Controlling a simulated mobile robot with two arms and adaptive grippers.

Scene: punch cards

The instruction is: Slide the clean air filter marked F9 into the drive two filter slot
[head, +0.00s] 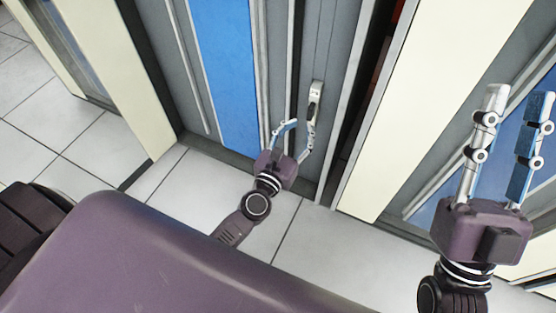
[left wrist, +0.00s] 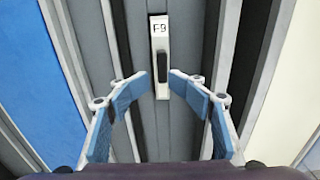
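The filter marked F9 (head: 317,90) shows as a narrow pale front with a black handle, upright against a grey cabinet face. In the left wrist view its F9 label (left wrist: 159,28) is at the top, and the black handle (left wrist: 163,68) is below it. My left gripper (head: 301,124) is in front of it, fingers apart; in the left wrist view its fingertips (left wrist: 163,76) are on either side of the handle's lower part. I cannot tell whether they touch it. My right gripper (head: 518,98) is open and empty at the right. No drive two marking is readable.
A blue panel (head: 222,75) stands left of the filter. Cream panels (head: 440,80) stand farther right, past a dark gap (head: 372,90). White floor tiles (head: 62,142) are open at the left.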

